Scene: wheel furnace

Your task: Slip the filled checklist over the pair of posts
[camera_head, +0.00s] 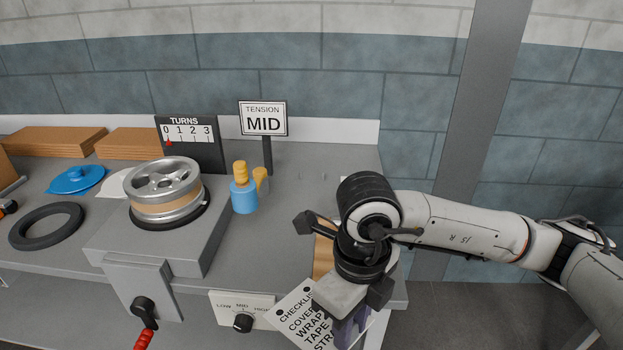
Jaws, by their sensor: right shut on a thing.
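The checklist (300,318) is a white sheet with large black print, including "CHECKLIST", "COVER", "WRAP" and "TAPE". It is tilted at the bottom centre, past the bench's front edge, with dark round marks like holes near its top. My right gripper (347,322) is shut on its right side; the fingertips are partly hidden. My left gripper is not in view.
A brown board (322,258) lies partly behind my right wrist. The bench around the posts is clear.

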